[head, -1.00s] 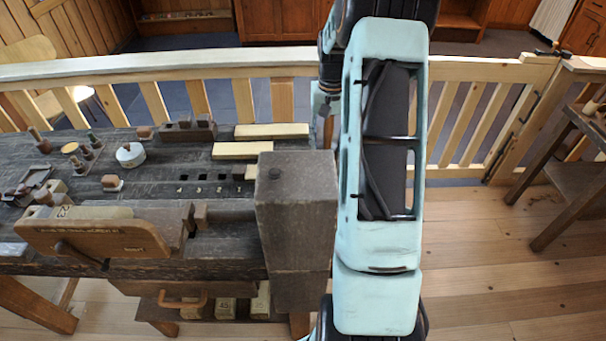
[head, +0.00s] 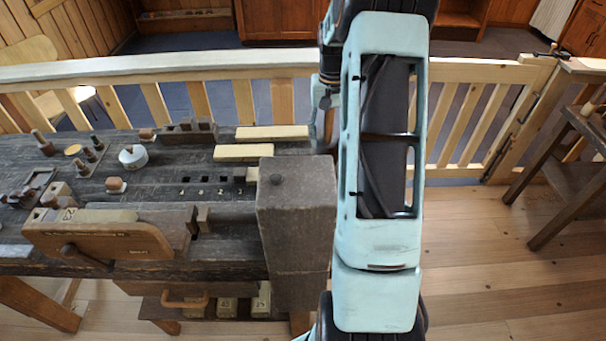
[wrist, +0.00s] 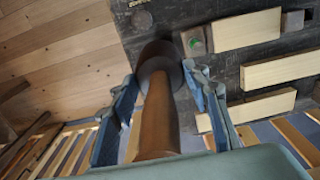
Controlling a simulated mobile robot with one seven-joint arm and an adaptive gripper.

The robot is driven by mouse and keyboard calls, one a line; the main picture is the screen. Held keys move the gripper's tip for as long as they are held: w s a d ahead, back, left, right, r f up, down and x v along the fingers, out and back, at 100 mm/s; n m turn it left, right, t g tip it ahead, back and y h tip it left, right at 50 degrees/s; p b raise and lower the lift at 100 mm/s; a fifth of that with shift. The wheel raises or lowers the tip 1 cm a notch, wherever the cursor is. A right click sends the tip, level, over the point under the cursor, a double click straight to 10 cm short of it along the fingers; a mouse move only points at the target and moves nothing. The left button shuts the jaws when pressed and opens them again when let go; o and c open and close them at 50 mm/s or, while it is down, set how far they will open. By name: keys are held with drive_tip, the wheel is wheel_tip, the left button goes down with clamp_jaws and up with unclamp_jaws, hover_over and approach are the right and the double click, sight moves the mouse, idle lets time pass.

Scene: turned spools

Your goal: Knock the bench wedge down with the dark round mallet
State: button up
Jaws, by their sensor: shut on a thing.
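My gripper (wrist: 165,118) is shut on the brown wooden handle (wrist: 157,118) of the round mallet. The mallet's dark round head (wrist: 160,62) points away from the gripper, over the bench edge in the wrist view. Beside the head, on its right, is a small brownish block with a green spot (wrist: 193,41), at the end of a pale board; it may be the bench wedge, but I cannot tell for sure. A gap between mallet head and block is not clear. In the head view my arm hides the mallet and most of the gripper.
A wooden railing (head: 200,68) runs behind.

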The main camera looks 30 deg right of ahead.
sight(330, 119)
drive_tip(key=shift+r+p, duration=1.9)
drive_tip(key=shift+r, duration=1.1)
drive_tip(key=shift+f, duration=0.1)
